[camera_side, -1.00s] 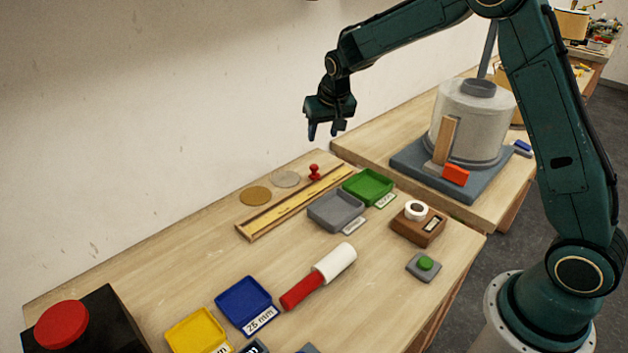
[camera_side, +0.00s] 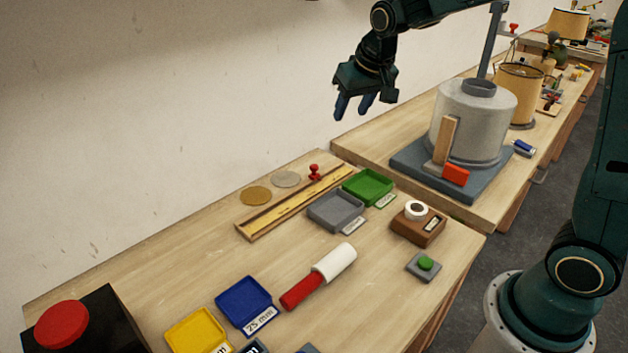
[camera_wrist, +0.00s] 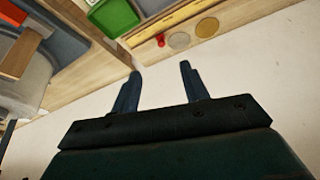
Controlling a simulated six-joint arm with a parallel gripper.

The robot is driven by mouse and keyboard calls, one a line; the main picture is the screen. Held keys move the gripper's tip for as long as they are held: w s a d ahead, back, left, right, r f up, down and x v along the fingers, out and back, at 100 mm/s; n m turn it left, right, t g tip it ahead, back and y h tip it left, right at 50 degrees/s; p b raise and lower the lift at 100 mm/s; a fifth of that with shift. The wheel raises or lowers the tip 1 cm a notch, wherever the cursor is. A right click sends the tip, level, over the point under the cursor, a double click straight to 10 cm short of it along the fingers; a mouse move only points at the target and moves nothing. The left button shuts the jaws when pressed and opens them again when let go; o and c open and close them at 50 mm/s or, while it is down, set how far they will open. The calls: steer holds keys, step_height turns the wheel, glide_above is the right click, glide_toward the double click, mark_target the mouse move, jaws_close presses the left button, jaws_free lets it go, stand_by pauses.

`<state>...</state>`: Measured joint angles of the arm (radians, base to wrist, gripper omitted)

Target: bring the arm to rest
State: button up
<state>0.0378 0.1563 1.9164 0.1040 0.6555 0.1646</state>
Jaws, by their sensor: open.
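My gripper (camera_side: 354,106) hangs in the air above the back edge of the benches, in front of the wall. Its two blue fingers point down and stand apart with nothing between them. In the wrist view my gripper (camera_wrist: 160,88) also shows its fingers spread and empty, with the pale wall behind them. My arm reaches in from the upper right in the side view; its upper part is cut off by the frame.
Below are a green tray (camera_side: 369,184), a grey tray (camera_side: 336,223), a blue tray (camera_side: 244,303), a yellow tray (camera_side: 192,334) and a red-and-white roller (camera_side: 320,275). A grey cylinder (camera_side: 474,125) with a tall post stands at right. A red button (camera_side: 62,324) sits front left. Air around my gripper is clear.

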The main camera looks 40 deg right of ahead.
steer(key=s+a+r+n, duration=0.1)
steer(key=s+a, duration=0.1)
steer(key=s, duration=1.1)
steer(key=s+a+r+n+t+y, duration=0.1)
steer(key=s+a+r+n, duration=0.1)
steer(key=s, duration=1.2)
steer(key=shift+s+r, duration=0.2)
steer(key=shift+s, duration=0.05)
stand_by(0.6)
